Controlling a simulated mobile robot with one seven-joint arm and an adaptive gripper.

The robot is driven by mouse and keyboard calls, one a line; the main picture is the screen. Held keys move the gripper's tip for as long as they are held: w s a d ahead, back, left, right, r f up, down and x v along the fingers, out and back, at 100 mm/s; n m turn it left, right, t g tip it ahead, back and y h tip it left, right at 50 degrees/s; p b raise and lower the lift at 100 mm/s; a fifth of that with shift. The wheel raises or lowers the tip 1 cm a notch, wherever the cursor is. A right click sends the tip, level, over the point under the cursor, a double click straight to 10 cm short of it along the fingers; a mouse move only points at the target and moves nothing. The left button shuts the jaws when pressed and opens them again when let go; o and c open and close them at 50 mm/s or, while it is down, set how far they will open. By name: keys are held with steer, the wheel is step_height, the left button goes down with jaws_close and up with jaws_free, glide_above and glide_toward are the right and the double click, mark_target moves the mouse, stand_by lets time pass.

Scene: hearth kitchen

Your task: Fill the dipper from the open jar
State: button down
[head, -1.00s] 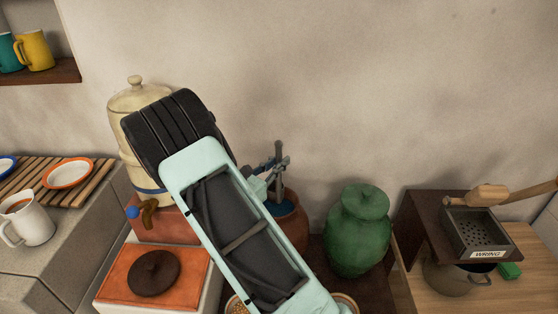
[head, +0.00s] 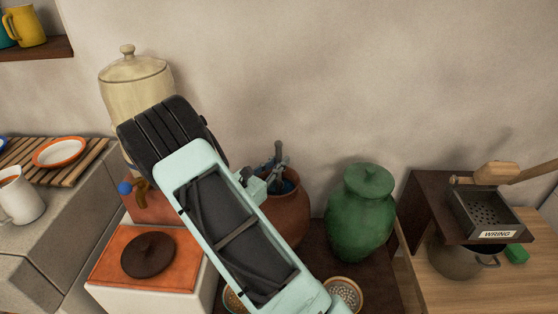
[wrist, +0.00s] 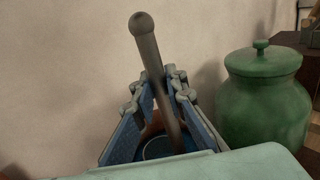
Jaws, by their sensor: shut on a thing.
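The open jar (head: 288,218) is a round brown terracotta pot with blue inside, behind my arm in the head view. My gripper (head: 272,175) is at its mouth, partly hidden by my arm. In the wrist view, my gripper (wrist: 165,100) is shut on the dipper (wrist: 147,50), whose grey handle with a ball end stands up, slightly tilted, between the blue-padded fingers. A dark round shape at the handle's lower end looks like the dipper's cup, inside the jar mouth. I cannot tell whether it holds liquid.
A lidded green jar (head: 362,215) stands close to the right. A cream crock (head: 135,80) with a tap stands left, behind my arm. A brown lid (head: 150,255) lies on an orange-topped block. Bowls (head: 345,293) sit in front, and a "WRING" box (head: 488,215) is far right.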

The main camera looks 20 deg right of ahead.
mark_target(277, 183)
steer(key=shift+f+b, duration=2.05)
steer(key=shift+f, duration=1.1)
steer(key=shift+f+b, duration=0.4)
steer(key=shift+f, duration=0.2)
